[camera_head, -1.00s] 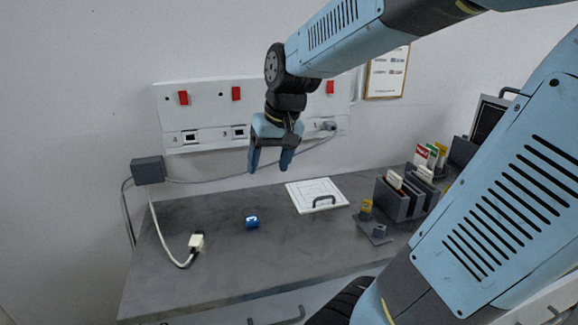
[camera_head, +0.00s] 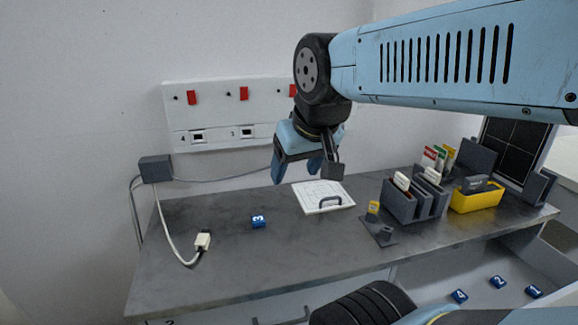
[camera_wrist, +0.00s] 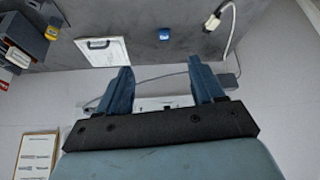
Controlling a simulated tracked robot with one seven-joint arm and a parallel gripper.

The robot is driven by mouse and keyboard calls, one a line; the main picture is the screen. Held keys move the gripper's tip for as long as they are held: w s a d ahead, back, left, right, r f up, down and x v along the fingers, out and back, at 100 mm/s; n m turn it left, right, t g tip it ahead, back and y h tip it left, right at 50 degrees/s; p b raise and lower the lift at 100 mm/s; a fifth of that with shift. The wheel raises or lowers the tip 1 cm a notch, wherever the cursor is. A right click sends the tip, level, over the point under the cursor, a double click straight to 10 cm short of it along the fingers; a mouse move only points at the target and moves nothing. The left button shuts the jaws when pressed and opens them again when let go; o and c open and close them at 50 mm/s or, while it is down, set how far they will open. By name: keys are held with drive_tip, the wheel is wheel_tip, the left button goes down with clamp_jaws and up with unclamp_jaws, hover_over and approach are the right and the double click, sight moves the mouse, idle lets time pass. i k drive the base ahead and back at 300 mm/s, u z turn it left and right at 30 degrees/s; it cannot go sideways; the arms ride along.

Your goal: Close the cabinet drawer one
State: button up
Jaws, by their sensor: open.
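An open drawer (camera_head: 425,276) shows at the lower right of the head view, below the worktop. Several blue numbered blocks (camera_head: 497,282) lie in it. Its front and handle are out of frame or hidden by my arm, and I cannot read its number. Another handle (camera_head: 281,318) shows at the bottom edge, under the worktop. My gripper (camera_head: 303,172) is open and empty, pointing down above the back of the worktop, well away from the drawer. In the wrist view its two blue fingers (camera_wrist: 161,78) stand apart with nothing between them.
The worktop (camera_head: 210,270) bears a blue block (camera_head: 258,222), a white panel with a handle (camera_head: 322,197), a white plug on a cable (camera_head: 203,241), a grey rack (camera_head: 398,203) and a yellow bin (camera_head: 475,198). A socket panel (camera_head: 220,112) is on the wall. The front left worktop is clear.

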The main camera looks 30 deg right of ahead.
sight(522, 259)
drive_tip(key=z, duration=0.35)
drive_tip(key=k, duration=1.35)
drive_tip(key=z, duration=1.45)
drive_tip(key=i, duration=1)
drive_tip(key=z, duration=0.1)
